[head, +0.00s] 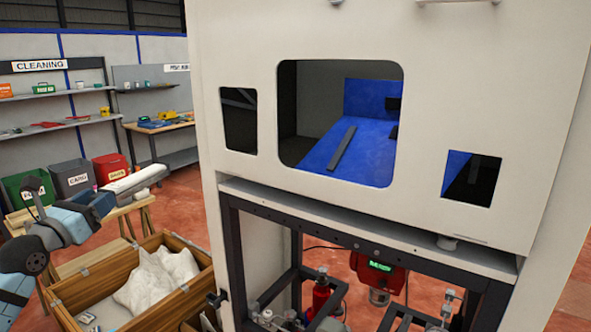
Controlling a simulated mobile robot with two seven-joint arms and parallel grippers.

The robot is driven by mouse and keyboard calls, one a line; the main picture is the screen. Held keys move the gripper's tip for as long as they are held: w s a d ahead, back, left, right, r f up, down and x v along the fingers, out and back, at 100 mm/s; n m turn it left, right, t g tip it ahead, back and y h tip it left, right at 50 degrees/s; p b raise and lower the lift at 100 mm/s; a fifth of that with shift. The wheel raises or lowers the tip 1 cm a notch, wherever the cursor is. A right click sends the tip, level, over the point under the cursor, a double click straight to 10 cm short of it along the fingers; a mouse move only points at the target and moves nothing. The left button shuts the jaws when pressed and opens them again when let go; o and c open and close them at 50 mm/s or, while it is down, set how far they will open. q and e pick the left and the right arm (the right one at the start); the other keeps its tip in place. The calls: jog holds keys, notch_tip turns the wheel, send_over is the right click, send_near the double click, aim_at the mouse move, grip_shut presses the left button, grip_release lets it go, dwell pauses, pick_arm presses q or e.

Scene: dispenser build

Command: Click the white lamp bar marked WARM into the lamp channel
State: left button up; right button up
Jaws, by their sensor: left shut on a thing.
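My left arm comes in from the left, and its gripper (108,201) is shut on a white bar (138,182). The bar points up and right, in the air left of the white cabinet (420,190) and apart from it. I cannot read any marking on the bar, so I cannot confirm WARM. The lamp channel cannot be made out for certain. Through the cabinet's large opening a dark strip (341,149) lies on a blue panel (330,140). My right gripper is not in view.
A wooden crate (65,292) with white wrapping (160,280) stands below the bar. A wooden trestle (95,259) is behind it. The cabinet's dark lower frame (233,262) holds a red unit (375,270). Bins and shelves stand at the far left.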

pick_arm(q)
jog(key=s+d+f+h, duration=0.1)
jog(key=s+d+f, duration=0.1)
jog(key=s+f, duration=1.8)
jog(key=w+d+f+n+y+p, duration=0.1)
jog(key=d+n+y+p, duration=0.2)
jog(key=d, duration=1.2)
jog(key=y, duration=0.3)
jog(key=shift+w+d+f+t+y, duration=0.2)
jog(key=shift+d+f+t+y, duration=0.1)
jog(key=shift+f+t, duration=0.1)
